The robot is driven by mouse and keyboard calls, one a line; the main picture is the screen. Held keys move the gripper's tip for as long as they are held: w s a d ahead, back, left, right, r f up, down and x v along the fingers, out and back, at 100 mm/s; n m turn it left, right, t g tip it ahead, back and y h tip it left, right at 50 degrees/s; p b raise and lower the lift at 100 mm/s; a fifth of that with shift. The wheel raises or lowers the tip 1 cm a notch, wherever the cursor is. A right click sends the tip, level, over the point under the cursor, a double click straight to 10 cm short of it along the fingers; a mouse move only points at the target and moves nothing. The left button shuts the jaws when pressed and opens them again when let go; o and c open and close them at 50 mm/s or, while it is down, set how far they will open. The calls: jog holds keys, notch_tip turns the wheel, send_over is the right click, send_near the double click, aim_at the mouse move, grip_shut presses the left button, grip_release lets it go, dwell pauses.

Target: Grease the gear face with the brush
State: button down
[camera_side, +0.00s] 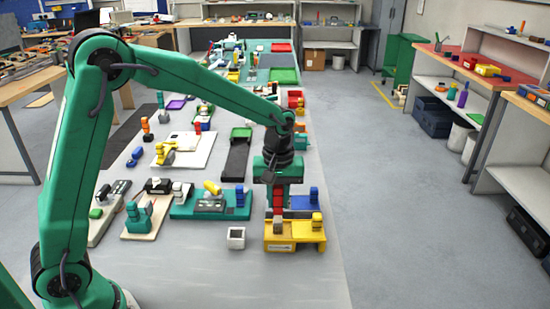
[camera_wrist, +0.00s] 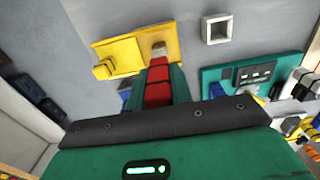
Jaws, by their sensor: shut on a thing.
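My gripper (camera_side: 278,185) is shut on a red brush (camera_side: 278,202) that points straight down. The brush's pale tip (camera_side: 277,224) is over the left part of a yellow fixture plate (camera_side: 280,247); I cannot tell whether it touches. In the wrist view the red brush (camera_wrist: 158,83) runs out between the jaws, and its pale tip (camera_wrist: 159,49) lies over the yellow plate (camera_wrist: 125,42). A yellow block (camera_side: 317,221) stands on the plate's right part. I cannot make out a gear face; the brush may hide it.
A white square open box (camera_side: 236,238) stands left of the yellow plate. A green fixture (camera_side: 210,204) with a blue block (camera_side: 240,196) is behind it. Another blue block (camera_side: 314,196) stands just right of my gripper. The table front is clear.

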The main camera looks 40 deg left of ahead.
dwell(0.3)
jog(key=shift+r, duration=3.45)
jog(key=shift+a, duration=0.1)
jog(key=s+a+m, duration=0.4)
jog(key=a+m, duration=0.1)
jog(key=m, duration=0.4)
jog(key=shift+a, duration=0.4)
jog(key=w+a, duration=0.1)
jog(key=w, duration=1)
jog(key=shift+w+a+f, duration=0.3)
jog(key=shift+a+f, duration=0.05)
jog(key=shift+f, duration=0.05)
